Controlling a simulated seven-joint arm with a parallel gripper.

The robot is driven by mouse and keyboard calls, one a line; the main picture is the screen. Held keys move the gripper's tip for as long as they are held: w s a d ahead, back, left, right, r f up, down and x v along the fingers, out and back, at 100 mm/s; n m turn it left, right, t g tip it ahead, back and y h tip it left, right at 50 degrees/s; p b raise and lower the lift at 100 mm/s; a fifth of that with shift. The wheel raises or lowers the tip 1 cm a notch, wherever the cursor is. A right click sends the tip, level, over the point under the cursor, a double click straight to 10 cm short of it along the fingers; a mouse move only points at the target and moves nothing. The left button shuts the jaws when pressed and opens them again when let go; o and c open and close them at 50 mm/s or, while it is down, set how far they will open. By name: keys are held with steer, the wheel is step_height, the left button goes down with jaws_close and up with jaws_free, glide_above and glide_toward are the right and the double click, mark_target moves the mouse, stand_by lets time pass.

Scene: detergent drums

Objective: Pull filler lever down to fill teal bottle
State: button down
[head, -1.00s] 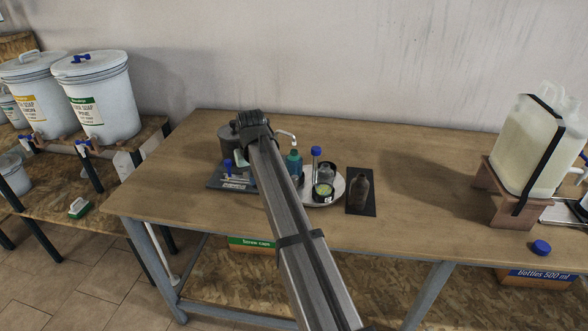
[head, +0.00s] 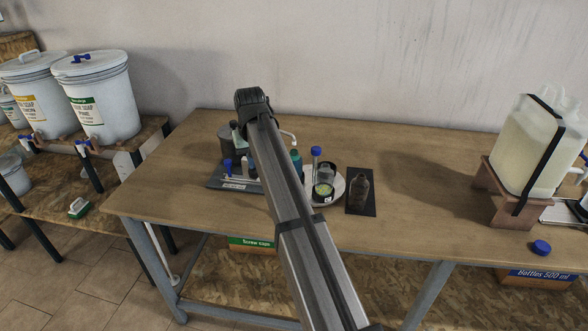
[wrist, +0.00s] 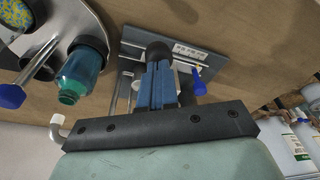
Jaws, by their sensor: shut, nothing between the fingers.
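The teal bottle (head: 296,158) stands on a round grey tray, partly hidden by my arm in the head view. In the wrist view the bottle (wrist: 80,72) sits in a dark ring, its open neck facing the camera. A white curved spout (head: 288,135) is close by; its tip also shows in the wrist view (wrist: 57,124). A grey canister (head: 229,138) is half hidden behind my arm. My gripper (wrist: 158,52) is shut and empty, to the right of the bottle in the wrist view, over a flat grey plate. I cannot clearly identify the filler lever.
The round tray (head: 338,188) also holds a green-filled cup (head: 323,193) and a blue-topped stick (head: 316,153). A dark bottle (head: 360,190) stands on a black mat. A blue-topped item (head: 228,165) is on the grey plate (head: 220,181).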

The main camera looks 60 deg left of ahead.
steer(key=shift+w+a+r, duration=0.15)
steer(key=shift+r, duration=2.6)
step_height(320, 180, up, 4)
steer(key=shift+r, duration=0.1)
